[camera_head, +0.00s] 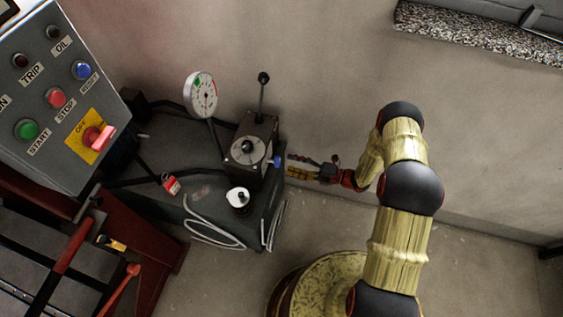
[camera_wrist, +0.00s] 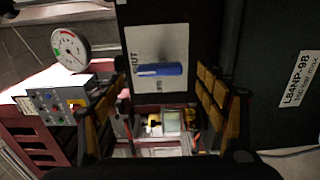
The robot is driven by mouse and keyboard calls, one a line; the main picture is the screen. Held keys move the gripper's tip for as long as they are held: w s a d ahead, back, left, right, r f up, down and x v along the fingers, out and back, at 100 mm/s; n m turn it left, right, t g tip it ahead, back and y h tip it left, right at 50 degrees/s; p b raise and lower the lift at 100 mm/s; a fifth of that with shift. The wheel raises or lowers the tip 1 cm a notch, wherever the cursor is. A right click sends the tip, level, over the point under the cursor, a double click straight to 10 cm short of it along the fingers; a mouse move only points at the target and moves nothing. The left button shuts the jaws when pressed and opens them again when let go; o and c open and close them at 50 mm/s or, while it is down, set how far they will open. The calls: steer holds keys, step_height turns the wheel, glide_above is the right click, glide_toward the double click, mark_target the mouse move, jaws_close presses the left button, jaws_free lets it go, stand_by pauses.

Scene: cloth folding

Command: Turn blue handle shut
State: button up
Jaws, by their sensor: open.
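The blue handle (camera_wrist: 160,70) lies across a pale label plate on the dark valve block in the wrist view, with the letters "UT" partly visible beside it. In the head view the blue handle (camera_head: 277,161) is a small spot on the right side of the block (camera_head: 250,150). My gripper (camera_head: 291,166) is just right of the handle, pointing left at it. In the wrist view my gripper (camera_wrist: 150,90) is open, its yellow-padded fingers on either side of the handle and apart from it. Whether the fingertips reach the handle's depth is unclear.
A round gauge (camera_head: 201,93) stands left of the block, and a black-knobbed lever (camera_head: 262,92) rises from it. A grey control panel (camera_head: 62,95) with buttons and a red switch is at the left. A red padlock (camera_head: 171,184) hangs nearby. The floor at right is clear.

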steer(key=v, duration=0.5)
steer(key=shift+s+d, duration=0.1)
steer(key=shift+d, duration=0.25)
